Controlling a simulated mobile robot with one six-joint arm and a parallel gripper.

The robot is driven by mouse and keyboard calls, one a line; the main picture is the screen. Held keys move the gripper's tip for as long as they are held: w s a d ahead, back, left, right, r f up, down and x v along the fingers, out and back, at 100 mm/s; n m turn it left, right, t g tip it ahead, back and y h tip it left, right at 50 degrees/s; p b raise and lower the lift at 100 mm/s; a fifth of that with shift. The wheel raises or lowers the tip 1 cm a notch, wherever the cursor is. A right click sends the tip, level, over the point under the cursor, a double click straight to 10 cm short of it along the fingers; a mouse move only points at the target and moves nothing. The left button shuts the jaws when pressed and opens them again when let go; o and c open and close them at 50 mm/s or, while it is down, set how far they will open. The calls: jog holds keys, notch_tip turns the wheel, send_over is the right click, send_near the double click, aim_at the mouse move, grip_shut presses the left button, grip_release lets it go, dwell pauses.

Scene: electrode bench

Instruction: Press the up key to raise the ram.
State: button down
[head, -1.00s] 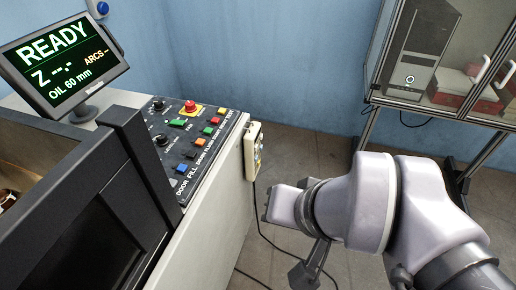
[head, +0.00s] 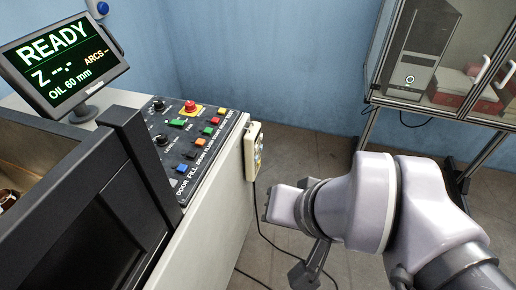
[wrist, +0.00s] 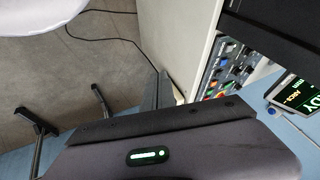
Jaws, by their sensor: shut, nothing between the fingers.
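A hand pendant (head: 254,151), pale with small keys on its face, hangs on the right side wall of the machine in the head view. Its keys are too small to read, so I cannot tell which one is the up key. The ram is not clearly in view. My gripper is low in front of the machine, to the right of the pendant and apart from it. In the wrist view its grey fingers (wrist: 165,90) stick up past the dark gripper body and look closed, with nothing seen between them.
The control panel (head: 191,140) has coloured buttons and a red stop knob (head: 191,106). A monitor (head: 65,62) reads READY. A black cable (head: 262,225) trails down from the pendant. A glass cabinet (head: 440,60) stands at the right. The floor between is open.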

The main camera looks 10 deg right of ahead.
jog(key=shift+a, duration=0.1)
jog(key=w+a+m+g+y+p, duration=0.3)
jog(key=w+a+m+g+y, duration=0.35)
jog(key=a+m+y, duration=0.2)
jog(key=w+d+f+m+t+y+p, duration=0.2)
jog(key=w+m+t+y, duration=0.5)
jog(key=w, duration=0.6)
jog(key=w+d+f+m+t+h+p, duration=0.1)
jog(key=w+d+f+m+t+h, duration=0.3)
jog(key=w+d+f+m+t, duration=0.6)
jog(key=d+f+m+t+h+p, duration=0.1)
jog(key=d+f+m+t+h, duration=0.1)
jog(key=d+f+m+h, duration=0.6)
jog(key=d+m, duration=0.2)
jog(key=d, duration=0.1)
jog(key=shift+s+d+f+t+h, duration=0.25)
jog(key=shift+f+t+h, duration=0.05)
jog(key=shift+t+h, duration=0.05)
jog(key=shift+m, duration=0.25)
